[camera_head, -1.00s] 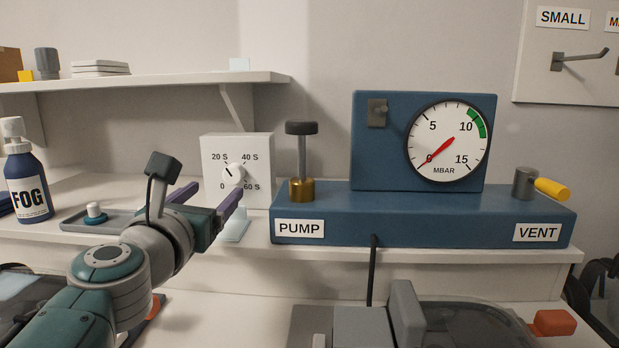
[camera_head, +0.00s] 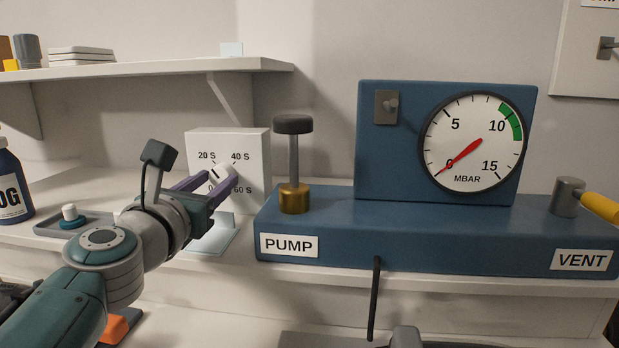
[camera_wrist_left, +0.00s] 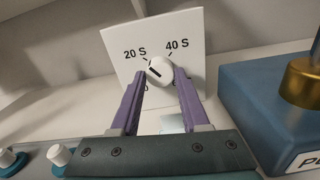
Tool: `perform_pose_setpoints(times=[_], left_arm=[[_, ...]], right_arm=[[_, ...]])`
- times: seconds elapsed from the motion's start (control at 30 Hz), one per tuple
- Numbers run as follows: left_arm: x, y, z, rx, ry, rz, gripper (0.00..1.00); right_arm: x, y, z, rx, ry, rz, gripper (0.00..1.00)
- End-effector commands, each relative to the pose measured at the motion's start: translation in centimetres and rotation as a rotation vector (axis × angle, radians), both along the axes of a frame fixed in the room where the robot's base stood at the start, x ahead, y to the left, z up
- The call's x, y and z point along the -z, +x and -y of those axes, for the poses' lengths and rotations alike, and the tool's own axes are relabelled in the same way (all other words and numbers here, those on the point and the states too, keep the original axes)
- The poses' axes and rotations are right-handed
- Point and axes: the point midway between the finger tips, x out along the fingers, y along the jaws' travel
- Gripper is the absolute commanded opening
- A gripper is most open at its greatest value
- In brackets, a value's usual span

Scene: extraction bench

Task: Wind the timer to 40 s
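The timer (camera_head: 258,153) is a white box on the bench, left of the pump, marked 0, 20 S, 40 S and 60 S. Its round white knob (camera_head: 222,173) also shows in the left wrist view (camera_wrist_left: 160,70), where its dark mark points up and left, toward the 20 S side. My left gripper (camera_head: 220,179) has its two purple fingers apart, one on each side of the knob. In the left wrist view the fingertips (camera_wrist_left: 159,74) flank the knob closely; I cannot tell whether they touch it. The 0 and 60 S labels are partly hidden by the fingers. My right gripper is not in view.
The blue pump unit (camera_head: 330,232) with its black-topped plunger (camera_head: 293,125) stands close right of the timer. A grey tray (camera_head: 60,229) and a blue bottle (camera_head: 12,190) are at the left. A shelf (camera_head: 140,70) runs above.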

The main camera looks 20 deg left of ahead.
Motion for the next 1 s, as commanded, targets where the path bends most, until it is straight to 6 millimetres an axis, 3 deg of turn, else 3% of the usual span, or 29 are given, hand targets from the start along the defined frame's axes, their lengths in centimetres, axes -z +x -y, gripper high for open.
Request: perform_pose_setpoints(times=[0.07, 0.37, 1.0], left_arm=[[-0.01, 0.00, 0.00, -0.001, 0.000, 0.000, 0.35], [-0.01, 0.00, -0.01, -0.001, 0.000, 0.000, 0.01], [0.02, 0.01, 0.00, -0.001, 0.001, 0.000, 0.00]], right_arm=[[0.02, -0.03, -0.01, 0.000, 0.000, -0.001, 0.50], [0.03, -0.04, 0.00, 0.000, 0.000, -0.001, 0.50], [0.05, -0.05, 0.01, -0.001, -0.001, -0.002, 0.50]])
